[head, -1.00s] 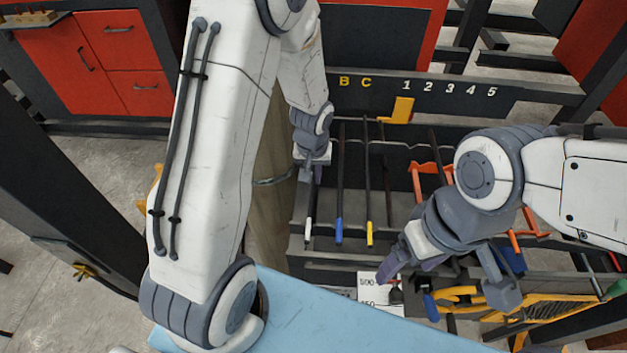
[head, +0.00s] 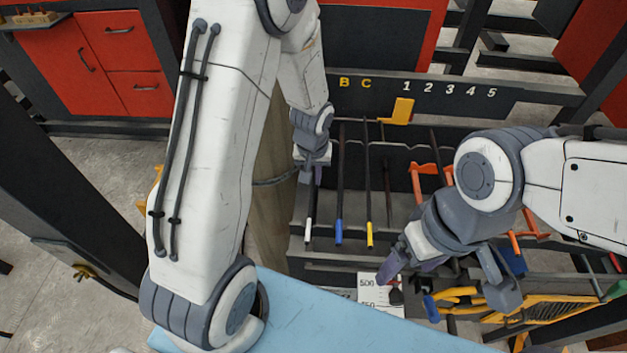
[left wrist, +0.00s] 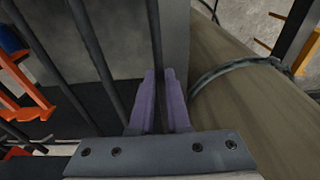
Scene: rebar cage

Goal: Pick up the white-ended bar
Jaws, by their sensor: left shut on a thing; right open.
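The white-ended bar (head: 308,230) is dark and thin with a white lower end, leftmost of the hanging bars in the head view. My left gripper (head: 317,175) is shut on its upper part; the arm hides the bar's top. In the left wrist view the purple fingers (left wrist: 160,95) close around the dark bar, which runs between them. The bar looks upright in the rack. My right gripper (head: 445,284) is open and empty in front of the rack, lower right.
A blue-ended bar (head: 339,231) and a yellow-ended bar (head: 369,234) hang close to the right. A brown post (head: 268,215) stands close to the left. A light blue surface (head: 320,315) lies in front. Orange hooks (head: 416,185) are farther right.

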